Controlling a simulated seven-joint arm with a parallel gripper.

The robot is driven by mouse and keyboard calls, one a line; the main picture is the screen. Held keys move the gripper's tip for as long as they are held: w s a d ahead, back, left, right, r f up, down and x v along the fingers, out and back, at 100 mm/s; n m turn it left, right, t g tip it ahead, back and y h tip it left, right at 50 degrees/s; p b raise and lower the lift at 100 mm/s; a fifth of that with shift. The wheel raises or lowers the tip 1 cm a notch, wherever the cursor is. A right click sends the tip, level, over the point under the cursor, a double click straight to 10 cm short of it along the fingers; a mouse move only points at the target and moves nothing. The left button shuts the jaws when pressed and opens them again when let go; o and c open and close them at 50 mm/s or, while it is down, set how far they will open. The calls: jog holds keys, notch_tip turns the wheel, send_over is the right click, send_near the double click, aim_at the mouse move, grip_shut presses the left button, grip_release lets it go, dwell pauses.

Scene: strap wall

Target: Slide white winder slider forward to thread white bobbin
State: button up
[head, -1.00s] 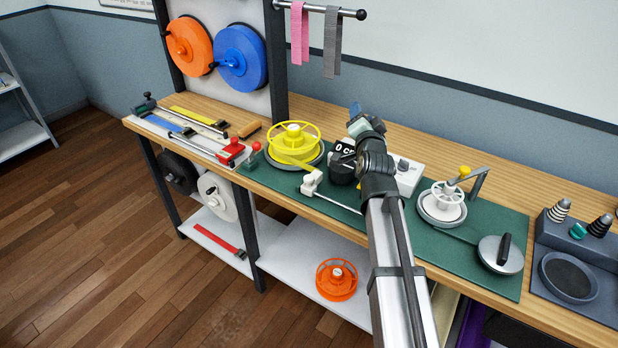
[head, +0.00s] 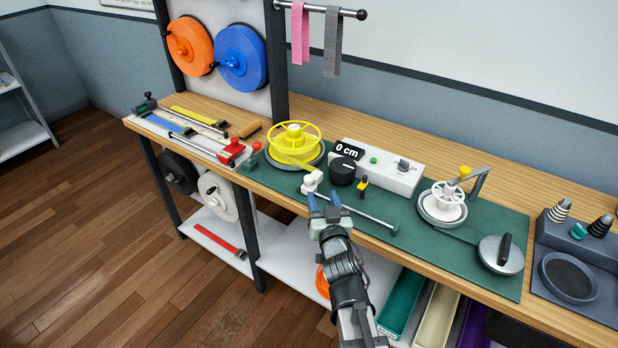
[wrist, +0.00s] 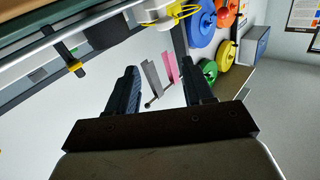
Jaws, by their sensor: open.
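The white winder slider (head: 313,181) is a small white block at the left end of a thin metal rail (head: 362,214) on the green mat. My gripper (head: 323,199) is open and empty at the front of the bench, just in front of the slider, its blue fingertips pointing toward it. I cannot tell whether they touch it. In the wrist view my gripper's two dark fingers (wrist: 161,90) stand apart with nothing between them. The white bobbin (head: 448,196) sits on a round grey base to the right. A yellow spool (head: 295,137) stands behind the slider.
A white control box (head: 390,168) with a black knob (head: 343,171) and a "0 cm" display stands behind the rail. A small yellow-and-black lever (head: 363,184) stands between box and rail. A grey disc (head: 501,253) lies at the mat's right. Red-handled tools (head: 231,151) lie left.

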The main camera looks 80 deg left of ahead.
aim_at(309, 177)
jog(key=shift+n+g, duration=0.3)
jog(key=shift+n, duration=0.5)
jog(key=a, duration=0.4)
jog(key=a+f, duration=0.1)
jog(key=a, duration=0.2)
jog(key=s+a+f, duration=0.1)
jog(key=a, duration=0.3)
jog(key=shift+a, duration=0.35)
jog(key=shift+c, duration=0.4)
jog(key=shift+r, duration=0.1)
grip_shut()
